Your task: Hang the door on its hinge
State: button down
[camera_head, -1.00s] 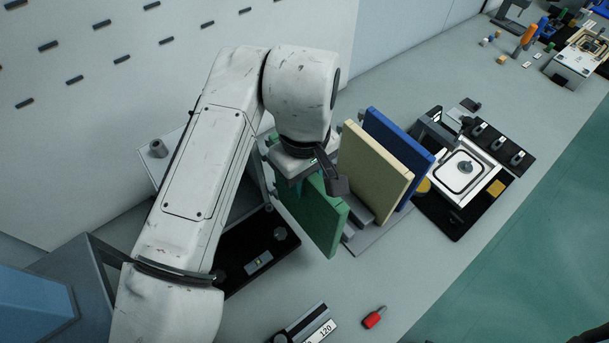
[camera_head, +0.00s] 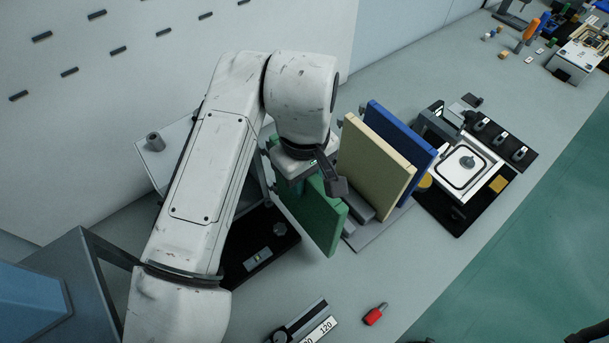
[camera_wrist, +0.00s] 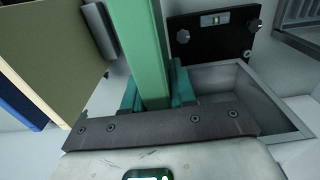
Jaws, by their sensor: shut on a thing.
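A green panel (camera_head: 320,219) stands upright at the near end of a row of panels, and its upper back part is hidden behind my gripper (camera_head: 300,180). A cream panel (camera_head: 374,166) and a blue panel (camera_head: 408,139) stand upright to its right. In the wrist view, my gripper's teal fingers (camera_wrist: 157,92) are shut on the green panel (camera_wrist: 138,45), one on each side of it. The cream panel (camera_wrist: 50,50) and blue panel (camera_wrist: 18,103) show at the left there, apart from the fingers. I cannot make out a hinge clearly; my arm hides part of the fixture behind it.
A grey rack base (camera_head: 378,232) lies under the panels. A black plate with a level (camera_head: 258,258) lies left of the green panel, near an open grey box (camera_wrist: 262,105). A red-handled item (camera_head: 375,314) lies in front. A machine (camera_head: 466,170) stands right.

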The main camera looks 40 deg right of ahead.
jog(key=shift+f, duration=0.5)
jog(key=c, duration=0.8)
grip_release()
jog(key=shift+c, duration=0.2)
notch_tip(320, 180, up, 11)
jog(key=shift+f+b, duration=0.1)
jog(key=shift+b, duration=0.45)
